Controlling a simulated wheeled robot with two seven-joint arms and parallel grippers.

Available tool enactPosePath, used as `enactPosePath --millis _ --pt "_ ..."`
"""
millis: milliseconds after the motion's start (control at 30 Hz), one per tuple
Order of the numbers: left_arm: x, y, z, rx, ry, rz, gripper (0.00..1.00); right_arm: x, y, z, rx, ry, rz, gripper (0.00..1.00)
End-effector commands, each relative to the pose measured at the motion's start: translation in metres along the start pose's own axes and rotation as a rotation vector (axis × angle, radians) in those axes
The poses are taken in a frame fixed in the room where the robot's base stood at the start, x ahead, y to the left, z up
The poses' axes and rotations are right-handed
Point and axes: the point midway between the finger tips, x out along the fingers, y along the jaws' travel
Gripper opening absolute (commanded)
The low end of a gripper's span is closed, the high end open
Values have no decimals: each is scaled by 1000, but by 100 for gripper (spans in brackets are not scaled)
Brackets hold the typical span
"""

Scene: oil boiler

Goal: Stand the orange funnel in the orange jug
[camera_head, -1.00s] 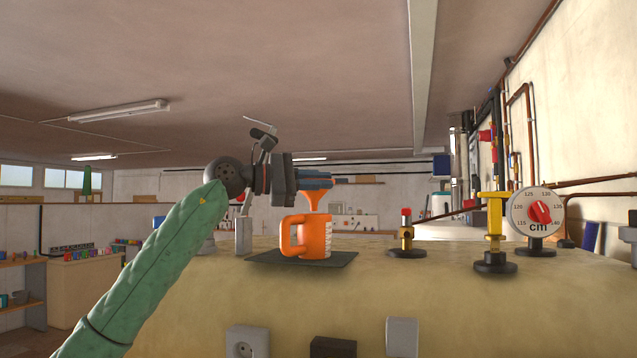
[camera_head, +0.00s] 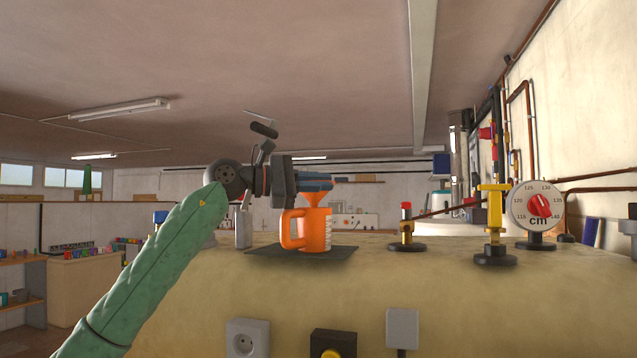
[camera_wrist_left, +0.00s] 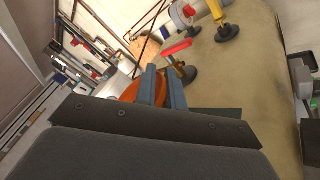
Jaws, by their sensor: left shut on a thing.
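The orange jug (camera_head: 316,234) stands upright on a dark mat (camera_head: 268,248), its handle to the left. The orange funnel (camera_head: 315,199) is right above the jug's rim, and its lower end meets the rim line or is inside the mouth. I cannot tell how deep it sits. My left gripper (camera_head: 325,184) comes in level from the left and is shut on the funnel's upper part. In the left wrist view, orange (camera_wrist_left: 130,93) shows beside the gripper's fingers (camera_wrist_left: 163,78); the jug cannot be told apart there. My right gripper is out of view.
A small red-topped valve (camera_head: 406,230), a yellow fitting (camera_head: 494,225) and a round dial (camera_head: 537,209) stand to the right on the boiler top (camera_head: 400,275). A grey post (camera_head: 243,229) stands left of the jug. The boiler top in front is clear.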

Motion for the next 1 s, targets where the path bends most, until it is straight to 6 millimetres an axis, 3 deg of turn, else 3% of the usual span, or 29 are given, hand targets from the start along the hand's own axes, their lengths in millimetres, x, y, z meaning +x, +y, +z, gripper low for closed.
enactPosePath --millis 267,300,400,767,1000 --pt "0 -6 -6 0 1 0 0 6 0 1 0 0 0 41" --pt "0 -5 -5 0 1 0 18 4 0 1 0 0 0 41" --pt "0 -6 -5 -1 1 -1 36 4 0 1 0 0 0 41" --pt "-2 -6 -6 -1 2 -1 36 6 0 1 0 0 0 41" --pt "-25 -7 -6 0 2 1 36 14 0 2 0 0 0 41"
